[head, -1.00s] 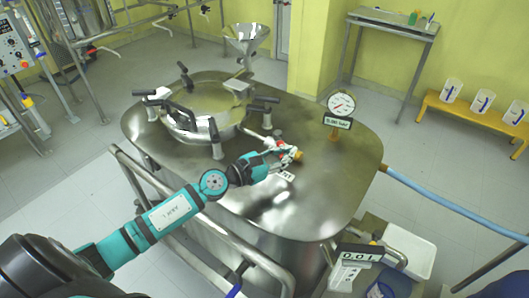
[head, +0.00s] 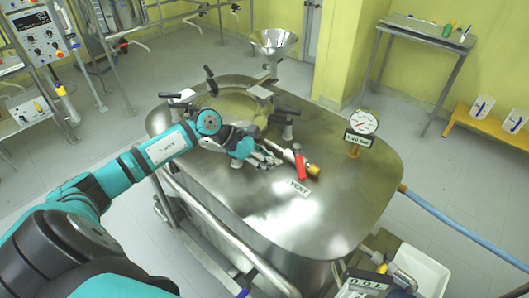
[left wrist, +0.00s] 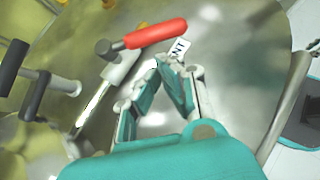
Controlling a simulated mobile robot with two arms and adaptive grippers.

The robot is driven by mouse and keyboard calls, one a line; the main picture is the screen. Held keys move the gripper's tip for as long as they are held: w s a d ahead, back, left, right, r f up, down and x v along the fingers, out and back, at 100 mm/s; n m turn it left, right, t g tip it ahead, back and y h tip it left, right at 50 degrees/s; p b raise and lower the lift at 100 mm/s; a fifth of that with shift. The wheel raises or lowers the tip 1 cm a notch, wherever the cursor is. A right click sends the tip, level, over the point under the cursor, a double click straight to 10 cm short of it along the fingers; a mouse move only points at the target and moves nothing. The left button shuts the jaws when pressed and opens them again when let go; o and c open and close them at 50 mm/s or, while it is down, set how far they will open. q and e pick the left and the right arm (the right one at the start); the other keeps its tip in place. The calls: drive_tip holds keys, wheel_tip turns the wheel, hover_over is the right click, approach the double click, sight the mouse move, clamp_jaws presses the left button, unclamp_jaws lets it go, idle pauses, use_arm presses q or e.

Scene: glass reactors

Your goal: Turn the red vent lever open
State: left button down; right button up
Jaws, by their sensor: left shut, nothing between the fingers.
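The red vent lever (head: 299,167) sits on a small valve on top of the steel reactor (head: 350,200), by a brass-coloured fitting (head: 314,169) and the VENT label (head: 300,188). In the left wrist view the lever (left wrist: 157,33) lies at an angle across the pale pipe, and the label (left wrist: 179,47) shows beside its end. My left gripper (head: 274,162) is shut and empty, just left of the lever in the head view. In the left wrist view its fingertips (left wrist: 168,63) are below the lever, seemingly apart from it. My right gripper is not in view.
A round hatch with black-handled clamps (head: 288,114) lies behind and left of the lever. A pressure gauge (head: 363,122) stands to its right. A steel rail (head: 215,233) runs along the reactor's near side. The lid's right front is clear.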

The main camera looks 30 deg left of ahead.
sight(299, 161)
use_arm(q)
drive_tip(key=p+x, duration=0.1)
drive_tip(key=x, duration=0.3)
drive_tip(key=shift+w, duration=0.1)
drive_tip(key=shift+w+d+f, duration=0.2)
drive_tip(key=shift+d+f, duration=0.15)
drive_tip(key=shift+d+r, duration=0.1)
drive_tip(key=shift+d, duration=0.05)
